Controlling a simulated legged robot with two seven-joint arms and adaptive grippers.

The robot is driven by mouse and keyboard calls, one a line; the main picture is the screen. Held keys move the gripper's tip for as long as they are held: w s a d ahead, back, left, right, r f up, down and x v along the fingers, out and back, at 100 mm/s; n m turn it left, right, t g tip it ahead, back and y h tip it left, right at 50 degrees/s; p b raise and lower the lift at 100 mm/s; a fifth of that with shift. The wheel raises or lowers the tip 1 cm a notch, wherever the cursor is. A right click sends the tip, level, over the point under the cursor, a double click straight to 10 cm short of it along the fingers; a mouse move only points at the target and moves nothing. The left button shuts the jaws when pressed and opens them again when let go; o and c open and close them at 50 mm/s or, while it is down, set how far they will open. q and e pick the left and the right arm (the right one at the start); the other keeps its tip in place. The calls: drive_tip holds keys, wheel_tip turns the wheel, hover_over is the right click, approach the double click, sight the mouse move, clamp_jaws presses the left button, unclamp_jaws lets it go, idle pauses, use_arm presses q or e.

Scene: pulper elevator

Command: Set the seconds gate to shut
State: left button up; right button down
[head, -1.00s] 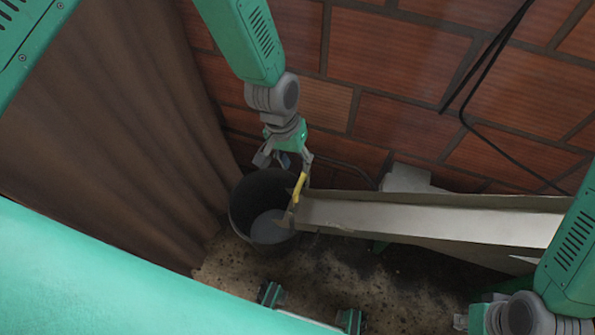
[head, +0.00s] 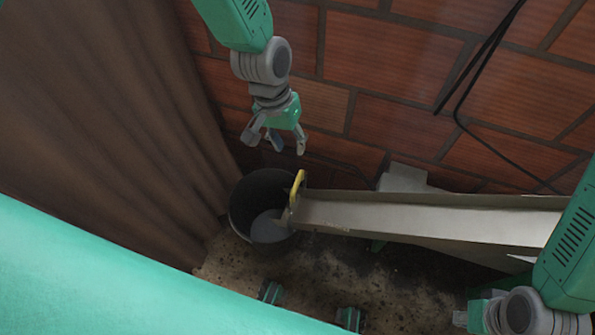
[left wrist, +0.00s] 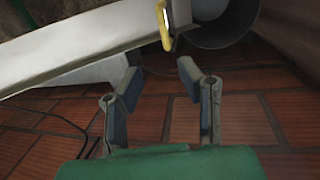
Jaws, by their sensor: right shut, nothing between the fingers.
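The seconds gate's yellow handle (head: 297,188) stands at the left end of a pale metal chute (head: 420,215), above a dark bucket (head: 238,213). In the left wrist view, the yellow handle (left wrist: 162,25) is at the top, beyond my fingertips. Whether the gate plate fully closes the chute end is unclear. My left gripper (head: 286,147) is open and empty, above the handle in the picture and apart from it. Its two spread fingers (left wrist: 157,82) also show in the left wrist view. My right gripper (head: 460,319) is at the lower right, shut and empty, far from the gate.
A brick wall (head: 410,75) stands behind the chute, with a black cable (head: 465,100) hanging on it. A brown curtain-like surface (head: 110,130) bounds the left. The stained floor (head: 310,270) below the chute is mostly clear.

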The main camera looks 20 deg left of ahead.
use_arm(q)
drive_tip(key=r+p, duration=0.1)
hover_over(297, 179)
drive_tip(key=a, duration=0.2)
wheel_tip(297, 179, down, 8)
drive_tip(key=f, duration=0.2)
drive_tip(key=d+f, duration=0.1)
drive_tip(key=f, duration=0.1)
drive_tip(key=d+f, duration=0.1)
drive_tip(key=f, duration=0.1)
drive_tip(key=shift+d, duration=0.1)
use_arm(e)
drive_tip(key=shift+d+r, duration=0.15)
drive_tip(key=shift+r, duration=0.8)
use_arm(q)
drive_tip(key=shift+a, duration=0.25)
use_arm(e)
drive_tip(key=shift+a, duration=0.2)
use_arm(q)
clamp_jaws()
